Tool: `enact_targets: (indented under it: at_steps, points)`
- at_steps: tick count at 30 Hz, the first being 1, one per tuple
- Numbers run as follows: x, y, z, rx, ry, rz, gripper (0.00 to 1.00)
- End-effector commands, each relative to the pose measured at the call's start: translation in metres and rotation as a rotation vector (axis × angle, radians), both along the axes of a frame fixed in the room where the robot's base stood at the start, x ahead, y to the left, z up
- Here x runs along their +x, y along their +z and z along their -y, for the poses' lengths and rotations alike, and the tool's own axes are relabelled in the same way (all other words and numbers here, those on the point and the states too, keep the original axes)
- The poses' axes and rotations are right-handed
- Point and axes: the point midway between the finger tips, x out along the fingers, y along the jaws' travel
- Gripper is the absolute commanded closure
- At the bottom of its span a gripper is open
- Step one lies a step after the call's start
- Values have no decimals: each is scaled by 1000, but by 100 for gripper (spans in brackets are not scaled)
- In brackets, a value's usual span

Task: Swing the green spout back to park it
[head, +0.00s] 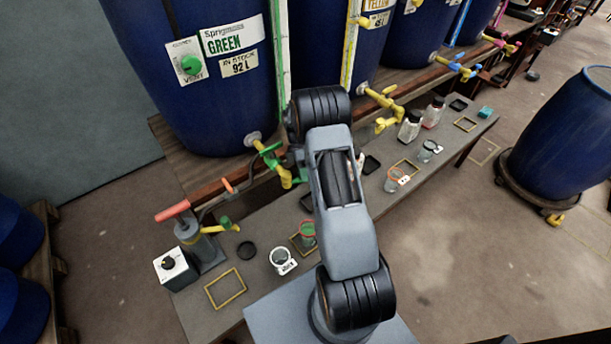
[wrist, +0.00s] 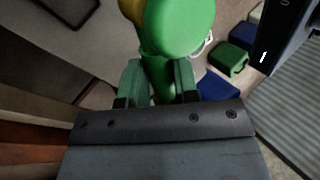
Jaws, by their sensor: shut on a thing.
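The green spout (head: 271,156) is on the tap at the foot of the blue vat labelled GREEN (head: 195,90), with a yellow outlet (head: 286,178) by it. In the wrist view the spout shows as a rounded green piece (wrist: 180,26) narrowing to a stem, with some yellow behind its upper left. My gripper (wrist: 157,78) is shut on the green stem, one finger on each side. In the head view my arm hides part of the gripper and of the spout.
More blue vats with yellow (head: 384,97), blue (head: 463,70) and pink taps stand along the wooden shelf to the right. The bench below holds jars (head: 410,126), cups (head: 283,260) and yellow outlined squares (head: 225,288). A red-handled pump (head: 173,211) stands at left.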

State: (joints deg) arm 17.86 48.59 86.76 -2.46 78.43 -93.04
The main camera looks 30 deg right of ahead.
Motion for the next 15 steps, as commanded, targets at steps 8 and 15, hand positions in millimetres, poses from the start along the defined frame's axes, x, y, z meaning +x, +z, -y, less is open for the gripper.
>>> enact_targets:
  at_steps: [8, 15]
  points:
    - [7, 2, -1, 2, 83, 7, 100]
    - [9, 2, -1, 1, 102, 7, 100]
